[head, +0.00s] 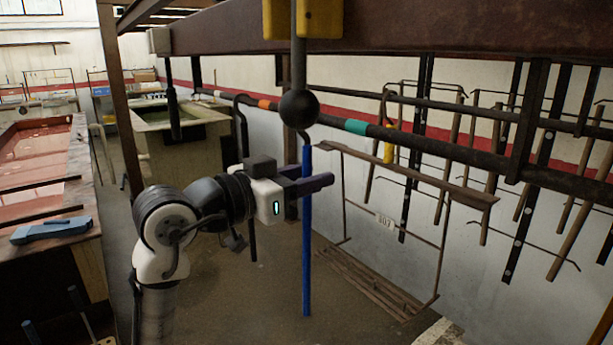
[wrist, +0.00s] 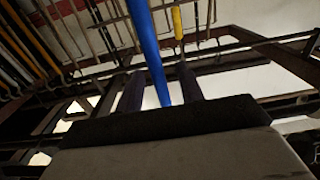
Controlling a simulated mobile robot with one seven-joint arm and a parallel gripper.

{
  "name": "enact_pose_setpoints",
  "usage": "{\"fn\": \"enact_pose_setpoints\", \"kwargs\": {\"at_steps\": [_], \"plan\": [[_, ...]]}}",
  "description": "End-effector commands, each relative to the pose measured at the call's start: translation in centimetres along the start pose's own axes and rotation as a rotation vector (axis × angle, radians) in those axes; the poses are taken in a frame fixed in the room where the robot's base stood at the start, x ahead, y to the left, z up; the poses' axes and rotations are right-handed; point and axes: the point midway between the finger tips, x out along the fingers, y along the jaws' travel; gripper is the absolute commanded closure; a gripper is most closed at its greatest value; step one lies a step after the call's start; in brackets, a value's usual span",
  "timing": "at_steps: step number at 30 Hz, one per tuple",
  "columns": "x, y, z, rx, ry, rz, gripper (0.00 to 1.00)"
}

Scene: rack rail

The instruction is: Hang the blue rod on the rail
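The blue rod (head: 306,250) is upright in the head view, its lower end above the floor. A dark hooked piece shows at its top, close to the dark rail (head: 440,152). A black ball hides part of this, so I cannot tell whether the hook rests on the rail. My gripper (head: 313,178) is at the rod's upper part, with its dark fingers on either side. In the wrist view the blue rod (wrist: 152,50) runs between my gripper's fingers (wrist: 162,78), with gaps visible beside it. The fingers look open around it.
The rail has an orange band (head: 266,105) and a teal band (head: 356,127). A yellow piece (head: 389,145) hangs right of the teal band. The black ball (head: 299,108) hangs on a post before the rail. A wooden rack (head: 405,170) stands behind; a bench (head: 50,250) is left.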

Motion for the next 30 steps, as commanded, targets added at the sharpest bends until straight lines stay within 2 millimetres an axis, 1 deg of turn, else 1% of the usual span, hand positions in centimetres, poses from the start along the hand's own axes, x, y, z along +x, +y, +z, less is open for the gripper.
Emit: {"fn": "enact_pose_setpoints", "kwargs": {"at_steps": [5,8,11,18,21,25,30], "plan": [[-0.4,0.0,0.1,0.0,0.0,-0.001,0.62],[-1.5,-0.1,0.2,0.0,0.001,-0.003,0.62],[-3.5,-0.1,0.3,0.001,0.002,-0.004,0.62],[-9.1,-0.1,0.3,0.001,0.001,-0.003,0.62],[-11.0,-0.1,0.2,0.0,0.001,-0.003,0.62],[-12.8,-0.1,0.1,0.0,0.001,-0.002,0.62],[-13.8,0.0,0.0,0.0,-0.001,-0.001,0.62]]}}
